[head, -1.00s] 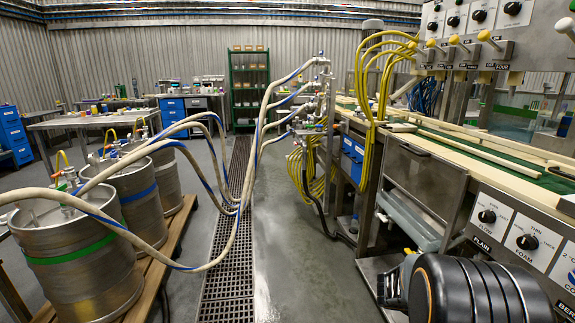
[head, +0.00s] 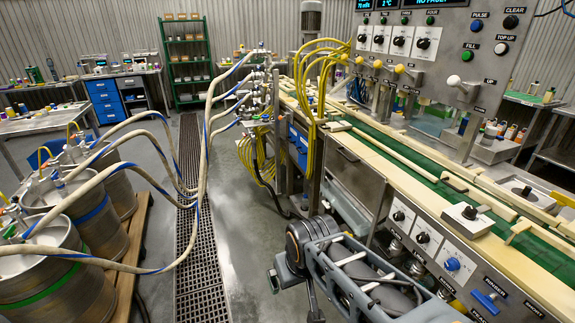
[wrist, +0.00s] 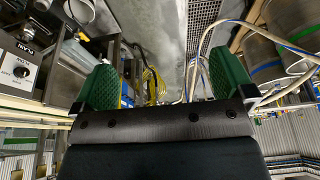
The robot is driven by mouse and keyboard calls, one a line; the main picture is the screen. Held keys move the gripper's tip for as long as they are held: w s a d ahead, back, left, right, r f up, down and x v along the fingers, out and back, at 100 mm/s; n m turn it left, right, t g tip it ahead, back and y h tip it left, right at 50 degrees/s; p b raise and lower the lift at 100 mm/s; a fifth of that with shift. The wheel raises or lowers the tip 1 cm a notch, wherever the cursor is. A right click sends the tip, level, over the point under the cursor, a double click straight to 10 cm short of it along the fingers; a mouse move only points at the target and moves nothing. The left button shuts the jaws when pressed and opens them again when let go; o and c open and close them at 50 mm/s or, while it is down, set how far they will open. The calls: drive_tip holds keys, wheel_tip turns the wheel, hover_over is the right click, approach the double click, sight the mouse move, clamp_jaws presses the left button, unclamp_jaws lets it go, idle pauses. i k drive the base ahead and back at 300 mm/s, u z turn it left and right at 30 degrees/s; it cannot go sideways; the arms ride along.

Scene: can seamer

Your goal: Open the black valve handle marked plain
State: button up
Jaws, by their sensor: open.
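The black knob on the first white plate (head: 398,216) sits at the left end of the lower machine front, beside the conveyor. Below the plates is a row of small dark valve parts (head: 395,246), too small to tell apart in the head view. In the wrist view, upside down at the left edge, the PLAIN label (wrist: 27,47) shows between a black knob (wrist: 22,72) and a dark fitting (wrist: 29,33). My gripper (wrist: 163,82) is open and empty, its green-padded fingers wide apart. The PLAIN label lies outside and left of the fingers, not touching them.
A blue knob (head: 453,264) and a blue handle (head: 485,302) are further right on the same front. Yellow hoses (head: 318,75) hang left of the machine. Kegs (head: 45,250) stand at the left.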

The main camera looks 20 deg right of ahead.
sight(386, 252)
drive_tip(key=z, duration=1.85)
drive_tip(key=k, duration=0.7)
drive_tip(key=z, duration=0.15)
